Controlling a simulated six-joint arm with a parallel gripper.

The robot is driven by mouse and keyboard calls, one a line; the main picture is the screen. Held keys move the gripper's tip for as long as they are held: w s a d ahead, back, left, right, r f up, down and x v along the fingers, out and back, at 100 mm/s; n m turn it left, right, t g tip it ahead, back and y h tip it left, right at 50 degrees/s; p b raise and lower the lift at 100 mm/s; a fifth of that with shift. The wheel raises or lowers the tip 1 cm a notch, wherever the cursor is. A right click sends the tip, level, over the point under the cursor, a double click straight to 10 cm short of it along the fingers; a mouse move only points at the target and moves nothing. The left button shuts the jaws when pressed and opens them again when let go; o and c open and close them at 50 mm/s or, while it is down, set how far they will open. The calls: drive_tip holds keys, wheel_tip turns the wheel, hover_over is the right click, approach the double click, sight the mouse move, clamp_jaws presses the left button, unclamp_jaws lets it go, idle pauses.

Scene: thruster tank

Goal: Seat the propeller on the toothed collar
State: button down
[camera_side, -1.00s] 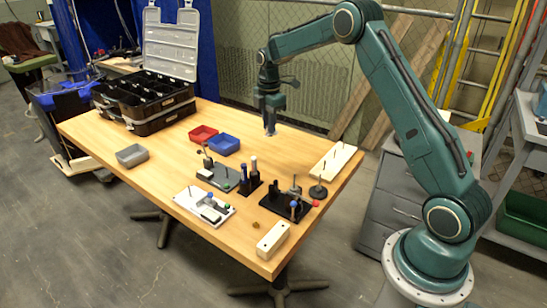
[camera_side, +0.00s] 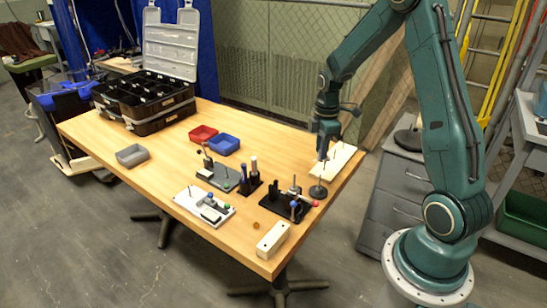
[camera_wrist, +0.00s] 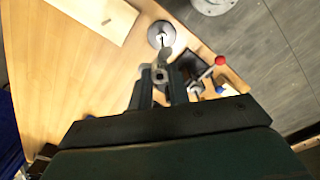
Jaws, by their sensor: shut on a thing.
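My gripper (camera_wrist: 160,90) points down and is shut on the propeller (camera_wrist: 162,58), a small grey bladed part with a hub between the fingertips in the wrist view. In the side view my gripper (camera_side: 322,154) hangs above a dark round base (camera_side: 318,192) with a thin upright post. The same base (camera_wrist: 153,34) lies just beyond the propeller in the wrist view, with a visible gap in the side view. The teeth of the collar are too small to make out. The propeller is hard to see in the side view.
A black fixture (camera_side: 272,204) with a red-balled lever stands close to the round base. A pale board (camera_side: 341,160) with upright pins lies behind it. Grey fixtures, red (camera_side: 203,133) and blue (camera_side: 225,145) bins and a white block (camera_side: 272,240) are on the table.

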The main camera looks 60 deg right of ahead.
drive_tip(key=shift+s, duration=0.35)
drive_tip(key=shift+f, duration=0.15)
drive_tip(key=shift+f, duration=1.9)
drive_tip(key=shift+f, duration=3.25)
idle(2.3)
